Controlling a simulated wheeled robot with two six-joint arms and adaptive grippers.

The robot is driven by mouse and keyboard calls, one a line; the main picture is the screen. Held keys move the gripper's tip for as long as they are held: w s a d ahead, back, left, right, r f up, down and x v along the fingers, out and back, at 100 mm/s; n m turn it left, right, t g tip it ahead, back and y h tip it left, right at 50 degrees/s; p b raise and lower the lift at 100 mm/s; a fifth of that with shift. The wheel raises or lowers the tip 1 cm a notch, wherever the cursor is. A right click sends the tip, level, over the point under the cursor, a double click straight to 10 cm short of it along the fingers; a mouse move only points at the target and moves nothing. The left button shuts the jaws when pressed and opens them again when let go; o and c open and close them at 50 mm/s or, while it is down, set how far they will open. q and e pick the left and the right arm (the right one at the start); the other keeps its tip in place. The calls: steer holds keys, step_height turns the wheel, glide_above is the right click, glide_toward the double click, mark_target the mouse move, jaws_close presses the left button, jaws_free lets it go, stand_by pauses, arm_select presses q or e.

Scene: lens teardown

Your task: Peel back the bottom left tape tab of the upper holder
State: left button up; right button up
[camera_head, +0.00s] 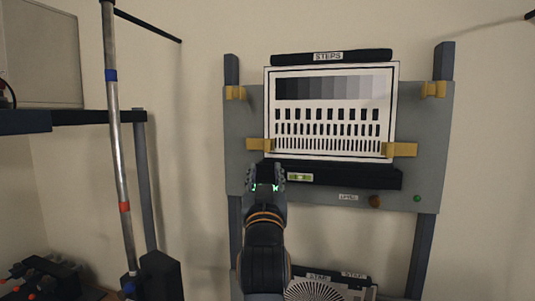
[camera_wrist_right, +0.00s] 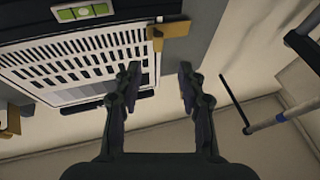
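The upper holder is a grey panel (camera_head: 426,120) carrying a white test chart (camera_head: 331,88) with grey steps and black bars. Its bottom left yellow tape tab (camera_head: 259,144) lies across the chart's lower left edge. The same tab (camera_wrist_right: 168,29) shows in the right wrist view, where the chart (camera_wrist_right: 75,60) appears upside down. My right gripper (camera_head: 265,170) is just below the tab in the head view. In the wrist view my right gripper (camera_wrist_right: 160,78) is open with nothing between its fingers, and the tab appears above the fingertips. My left gripper is not in view.
Other yellow tabs sit at the top left (camera_head: 235,92), top right (camera_head: 433,89) and bottom right (camera_head: 401,149). A black ledge with a green level (camera_head: 300,177) runs under the chart. A lower chart (camera_head: 314,290) stands below. A metal pole (camera_head: 116,150) stands at left.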

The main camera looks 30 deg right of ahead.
mark_target(267, 145)
steer(key=p+x, duration=0.1)
steer(key=x, duration=0.2)
steer(key=p+x, duration=0.2)
steer(key=x, duration=0.1)
steer(key=p+x, duration=0.2)
steer(key=x, duration=0.1)
steer(key=shift+s+d+r, duration=0.15)
steer(key=shift+s+r, duration=0.05)
steer(key=shift+r, duration=0.25)
steer(key=shift+w+d+r, duration=0.15)
steer(key=shift+w+d, duration=0.05)
steer(key=shift+w, duration=0.25)
jaws_close()
